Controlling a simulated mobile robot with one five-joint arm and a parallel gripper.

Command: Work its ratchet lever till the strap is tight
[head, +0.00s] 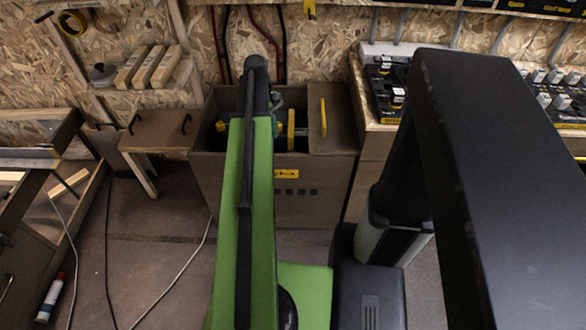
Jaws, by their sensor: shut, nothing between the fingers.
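I cannot make out a strap or a ratchet lever in the head view. My green arm reaches forward over a brown open-topped box (335,190) and hides its middle. The fingers of my gripper do not show clearly; the far end of the arm covers that spot. Inside the box, yellow parts (291,128) show to the right of the arm and a smaller yellow part (221,127) to its left. What these parts belong to is hidden.
A power strip with black chargers (385,85) lies on the bench at right. A small brown table (158,130) stands left of the box. A spray can (50,298) and loose cables lie on the floor at left. Dark and red hoses (283,50) hang on the back wall.

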